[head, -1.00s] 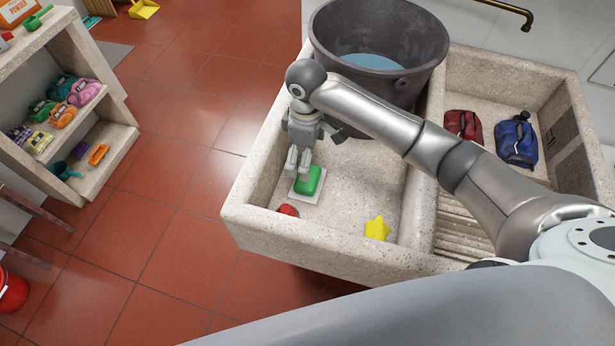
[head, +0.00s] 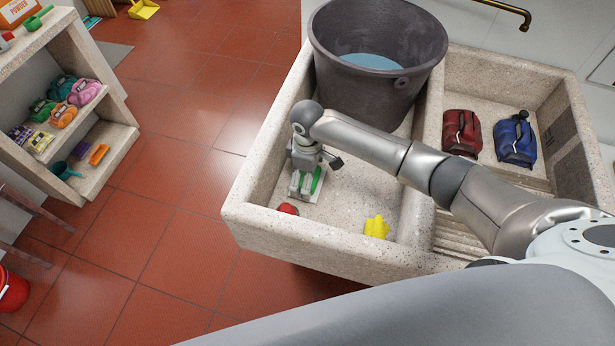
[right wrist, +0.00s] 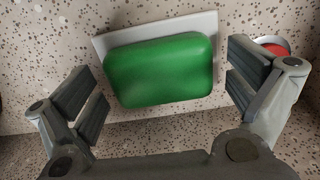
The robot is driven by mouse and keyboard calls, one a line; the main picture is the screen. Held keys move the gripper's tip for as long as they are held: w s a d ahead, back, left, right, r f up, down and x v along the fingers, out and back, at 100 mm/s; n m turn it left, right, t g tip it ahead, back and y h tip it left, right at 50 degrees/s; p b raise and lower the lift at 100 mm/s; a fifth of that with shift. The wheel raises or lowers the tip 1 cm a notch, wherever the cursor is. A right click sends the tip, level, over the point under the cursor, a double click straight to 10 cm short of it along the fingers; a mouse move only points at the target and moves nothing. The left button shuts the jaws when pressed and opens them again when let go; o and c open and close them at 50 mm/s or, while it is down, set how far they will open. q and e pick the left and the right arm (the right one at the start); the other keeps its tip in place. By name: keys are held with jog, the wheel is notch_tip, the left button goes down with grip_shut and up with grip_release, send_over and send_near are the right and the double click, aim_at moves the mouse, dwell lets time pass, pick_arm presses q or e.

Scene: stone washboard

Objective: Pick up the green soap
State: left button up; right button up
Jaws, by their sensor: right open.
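The green soap (right wrist: 160,70) lies on a white soap dish (right wrist: 110,40) in the left basin of the stone washboard. In the head view only a strip of the soap (head: 317,181) shows beside my gripper. My right gripper (head: 306,192) is low over the dish, pointing down. In the right wrist view its open fingers (right wrist: 165,85) stand on the left and right sides of the soap, with small gaps and nothing held. My left gripper is not in view.
A red object (head: 288,209) and a yellow object (head: 377,227) lie in the same basin. A large grey bucket (head: 330,85) of water stands behind. The stone rim (head: 250,215) borders the basin closely.

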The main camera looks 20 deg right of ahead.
jog(key=c, duration=1.1)
jog(key=shift+r, duration=0.1)
